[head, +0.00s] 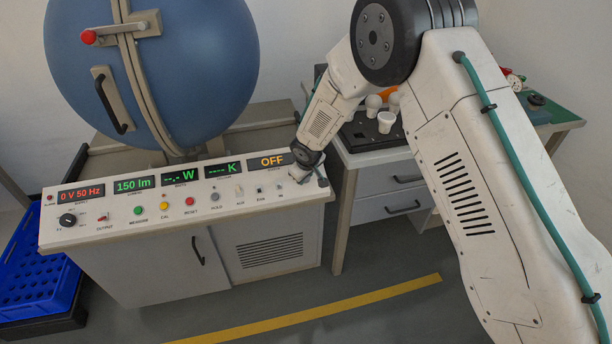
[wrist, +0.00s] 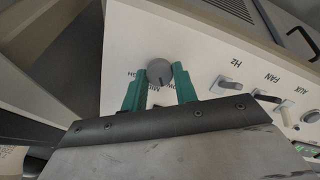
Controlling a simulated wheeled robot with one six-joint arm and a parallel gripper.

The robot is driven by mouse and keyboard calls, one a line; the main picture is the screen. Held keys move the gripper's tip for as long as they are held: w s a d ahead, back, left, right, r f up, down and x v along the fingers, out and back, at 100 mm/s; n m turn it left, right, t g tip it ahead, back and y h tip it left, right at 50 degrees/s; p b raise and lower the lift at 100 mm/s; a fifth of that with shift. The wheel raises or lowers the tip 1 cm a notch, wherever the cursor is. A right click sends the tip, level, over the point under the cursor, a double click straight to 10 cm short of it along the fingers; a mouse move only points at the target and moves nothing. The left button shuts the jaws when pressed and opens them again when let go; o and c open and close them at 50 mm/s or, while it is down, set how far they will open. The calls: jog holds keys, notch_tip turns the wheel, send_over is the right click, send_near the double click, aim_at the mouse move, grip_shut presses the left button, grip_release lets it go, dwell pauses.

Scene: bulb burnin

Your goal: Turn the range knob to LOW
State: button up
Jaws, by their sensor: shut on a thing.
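The range knob (wrist: 157,69) is a round grey knob on the white panel, with a dark pointer line on the side facing my gripper. Partly covered lettering shows on both sides of it in the wrist view; I cannot read it fully or tell the exact setting. My gripper (wrist: 161,84) has its two green fingers on either side of the knob, closed on it. In the head view my gripper (head: 304,173) is at the right end of the console's sloped panel (head: 120,234) and hides most of the knob.
Switches marked FAN (wrist: 268,98) and AUX (wrist: 309,117) sit beside the knob. Displays, coloured buttons and a black knob (head: 68,220) line the panel. A blue sphere (head: 150,65) stands behind; a bench with bulbs (head: 386,122) is at right.

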jog(key=shift+n, duration=1.8)
jog(key=o, duration=1)
jog(key=shift+c, duration=0.2)
jog(key=v, duration=0.7)
jog(key=shift+s+r, duration=0.25)
jog(key=shift+r, duration=0.05)
